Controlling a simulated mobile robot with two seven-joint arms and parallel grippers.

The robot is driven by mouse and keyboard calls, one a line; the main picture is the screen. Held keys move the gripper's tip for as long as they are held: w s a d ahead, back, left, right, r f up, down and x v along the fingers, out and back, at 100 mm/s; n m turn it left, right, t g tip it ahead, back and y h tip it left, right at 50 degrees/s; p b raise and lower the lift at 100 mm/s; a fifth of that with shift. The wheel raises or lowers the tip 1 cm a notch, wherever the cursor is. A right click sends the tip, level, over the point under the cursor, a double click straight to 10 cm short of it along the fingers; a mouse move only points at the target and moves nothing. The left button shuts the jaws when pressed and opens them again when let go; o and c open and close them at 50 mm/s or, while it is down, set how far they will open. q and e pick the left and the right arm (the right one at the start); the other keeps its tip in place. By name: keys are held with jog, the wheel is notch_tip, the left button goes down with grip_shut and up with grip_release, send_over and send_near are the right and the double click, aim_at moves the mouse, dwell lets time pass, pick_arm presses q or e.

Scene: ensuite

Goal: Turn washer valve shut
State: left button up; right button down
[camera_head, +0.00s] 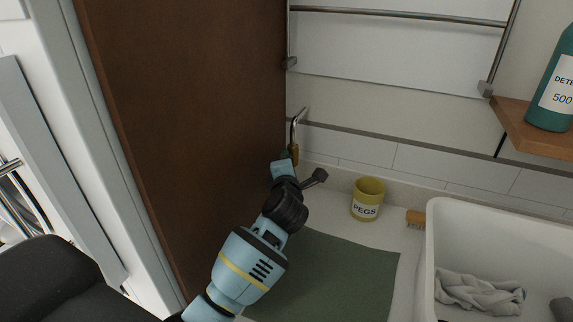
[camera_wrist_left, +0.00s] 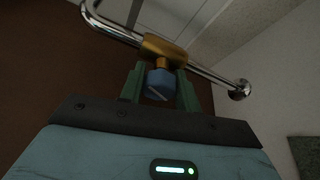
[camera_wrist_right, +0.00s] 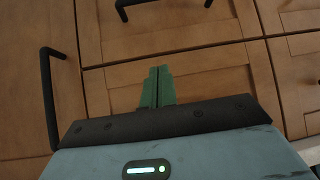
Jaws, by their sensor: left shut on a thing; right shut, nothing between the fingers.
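The washer valve has a brass body on a chrome pipe (camera_wrist_left: 205,70) and a blue knob (camera_wrist_left: 161,84). In the left wrist view the brass body (camera_wrist_left: 163,48) sits just beyond my fingertips. My left gripper (camera_wrist_left: 161,86) is shut on the blue knob, one green finger on each side. In the head view the left gripper (camera_head: 288,158) reaches the brass valve (camera_head: 294,153) beside the brown panel, and the knob is hidden there. My right gripper (camera_wrist_right: 157,86) is shut and empty in front of wooden cabinet fronts, and it is outside the head view.
A brown panel (camera_head: 190,110) stands close left of the left arm. A yellow PEGS pot (camera_head: 368,192), a brush (camera_head: 416,217) and a green mat (camera_head: 345,272) lie on the counter. A white sink (camera_head: 430,262) with a grey cloth is at the right. Dark handles (camera_wrist_right: 52,90) stick out near the right gripper.

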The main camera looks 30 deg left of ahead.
pick_arm(q)
jog(key=m+t, duration=0.1)
jog(key=m, duration=0.2)
jog(key=m+t+y, duration=0.1)
jog(key=m, duration=0.2)
jog(key=shift+f, duration=0.15)
jog(key=m+t, duration=0.1)
jog(key=m, duration=0.2)
jog(key=m+t, duration=0.1)
jog(key=m, duration=0.2)
jog(key=shift+t+h, duration=0.4)
jog(key=shift+m, duration=0.4)
jog(key=o, duration=1)
jog(key=shift+c, duration=0.2)
